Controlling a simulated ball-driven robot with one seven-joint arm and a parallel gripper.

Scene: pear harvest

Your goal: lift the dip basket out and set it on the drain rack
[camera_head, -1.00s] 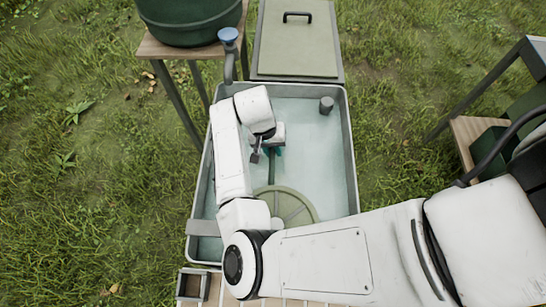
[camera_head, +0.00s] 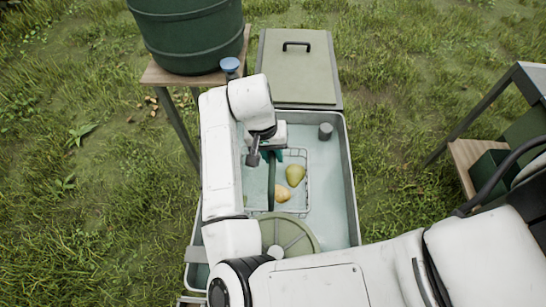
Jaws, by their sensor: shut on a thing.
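The dip basket (camera_head: 308,188) is a pale wire basket in the middle of the wash tub, with two yellow-green pears (camera_head: 295,175) in it. Its dark green handle (camera_head: 271,187) runs along the near-left part of the basket. My gripper (camera_head: 272,156) is shut on the handle at its far end, with the fingertips partly hidden by the wrist. The basket shows clearly at or above the pale water; its exact height is hard to tell. I cannot make out the drain rack for certain.
The grey tub (camera_head: 350,170) surrounds the basket. A round olive disc (camera_head: 290,232) lies at its near end and a grey cylinder (camera_head: 325,131) at the far right. A lidded box (camera_head: 298,65) stands beyond, and a green barrel (camera_head: 190,35) on a wooden stand at far left.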

